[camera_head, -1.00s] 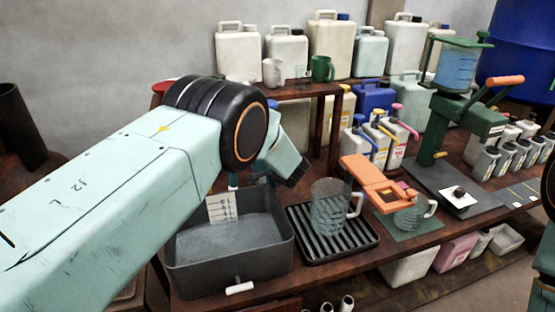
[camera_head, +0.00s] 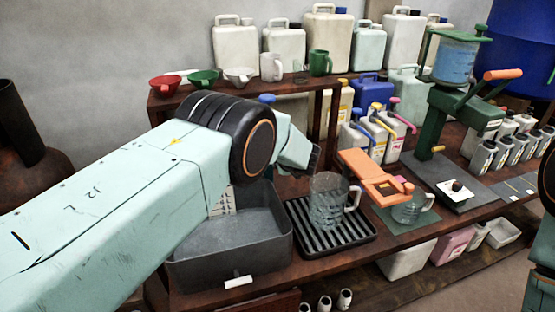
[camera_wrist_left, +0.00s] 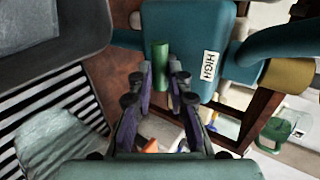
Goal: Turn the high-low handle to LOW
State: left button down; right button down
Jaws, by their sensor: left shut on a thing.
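The handle is a short green bar (camera_wrist_left: 161,50) in the left wrist view. It rises between the fingers of my left gripper (camera_wrist_left: 164,72), which is shut on it. Beside the bar, to the right, is a teal body with a white label reading HIGH (camera_wrist_left: 209,64). No LOW label shows. In the head view my left forearm and dark wrist joint cover the handle and the gripper's fingers. My right gripper is not in view; only a part of my right arm shows at the right edge.
A grey basin (camera_head: 180,268) stands below my left arm. To its right are a ribbed black tray (camera_head: 300,232) with a glass jug (camera_head: 328,202), and an orange press (camera_head: 372,178). Funnels, mugs and canisters line the shelf behind (camera_head: 292,84).

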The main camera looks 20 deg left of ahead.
pick_arm(q)
jog(key=shift+a, duration=0.25)
jog(key=c, duration=1.7)
grip_release()
jog(key=shift+r, duration=0.1)
jog(key=o, duration=0.5)
jog(key=shift+w, duration=0.1)
jog(key=shift+d, duration=0.2)
jog(key=shift+v, duration=3.7)
